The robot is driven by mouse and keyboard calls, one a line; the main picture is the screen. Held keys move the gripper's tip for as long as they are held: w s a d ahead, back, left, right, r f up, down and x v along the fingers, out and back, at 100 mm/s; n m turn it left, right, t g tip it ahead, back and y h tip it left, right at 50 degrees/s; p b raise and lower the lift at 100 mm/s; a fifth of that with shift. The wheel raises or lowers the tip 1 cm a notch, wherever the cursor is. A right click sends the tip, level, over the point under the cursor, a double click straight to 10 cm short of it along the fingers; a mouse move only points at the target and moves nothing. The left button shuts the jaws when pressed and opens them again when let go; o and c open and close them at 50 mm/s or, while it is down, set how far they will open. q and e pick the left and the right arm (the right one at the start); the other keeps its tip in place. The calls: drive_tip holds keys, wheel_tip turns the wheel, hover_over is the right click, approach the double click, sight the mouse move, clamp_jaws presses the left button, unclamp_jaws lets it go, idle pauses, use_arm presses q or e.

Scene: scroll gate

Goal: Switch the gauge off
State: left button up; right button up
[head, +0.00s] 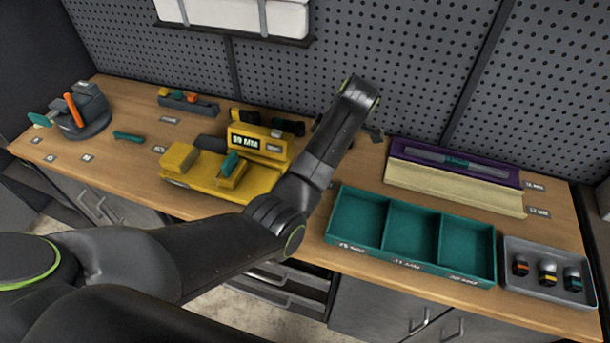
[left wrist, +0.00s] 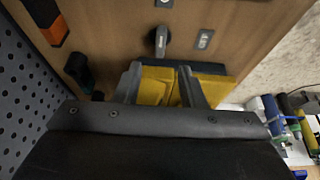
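The yellow gauge (head: 260,143) stands on the bench with its display lit, reading 99 MM. Its yellow bed (head: 197,183) carries yellow blocks and a teal piece (head: 230,163). My left arm reaches across the bench, its wrist right of the gauge; the gripper is mostly hidden by the arm in the head view. In the left wrist view my left gripper (left wrist: 162,87) has its two grey fingers apart, over yellow surfaces (left wrist: 213,88). A grey lever-like part (left wrist: 160,40) and a small label (left wrist: 204,38) lie beyond. I cannot tell contact. My right gripper is not in view.
A teal three-compartment tray (head: 412,232), a purple holder (head: 455,163) and a grey tray (head: 550,272) with small capped items fill the right. A grey stand (head: 88,115) is far left. A pegboard (head: 400,70) bounds the back.

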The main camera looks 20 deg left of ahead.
use_arm(q)
drive_tip(key=b+x, duration=0.4)
drive_tip(key=x, duration=0.2)
drive_tip(key=shift+a+f, duration=0.15)
drive_tip(key=shift+f, duration=0.1)
drive_tip(key=shift+x, duration=1.05)
clamp_jaws()
